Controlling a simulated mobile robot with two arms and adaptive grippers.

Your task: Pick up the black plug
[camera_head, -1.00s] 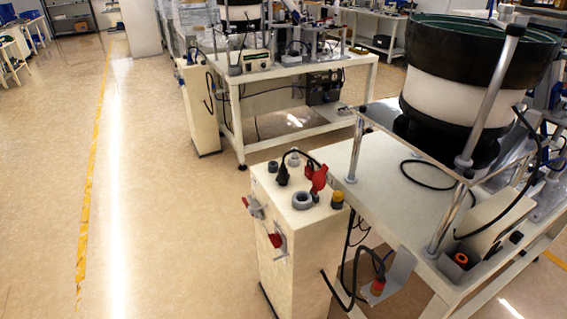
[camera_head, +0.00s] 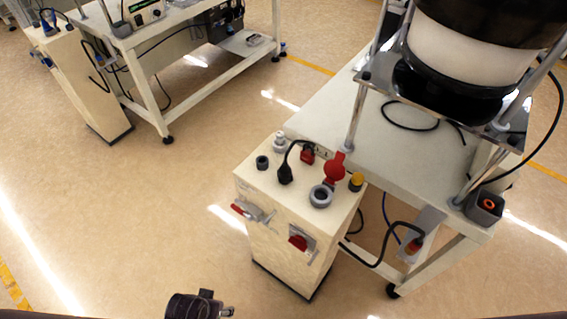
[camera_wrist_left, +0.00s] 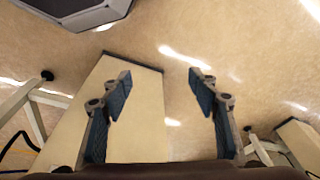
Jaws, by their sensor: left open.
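The black plug (camera_head: 285,173) stands upright on top of the cream cabinet (camera_head: 263,220), with a black cable arching from it toward a red connector (camera_head: 307,156). It stands between a small dark ring and a grey round socket (camera_head: 320,196). My left gripper is open and empty in the left wrist view (camera_wrist_left: 160,78). Its two fingers are spread above the floor and the cabinet's side; the plug is not in that view. A dark part of my arm shows at the bottom of the head view, in front of the cabinet and apart from the plug.
A red flap (camera_head: 335,170) and a yellow-topped knob (camera_head: 356,181) also stand on the cabinet. Red-handled switches (camera_head: 298,243) stick out from its front. A bowl feeder (camera_head: 455,50) on a white table (camera_head: 400,150) stands right behind. The floor left of the cabinet is free.

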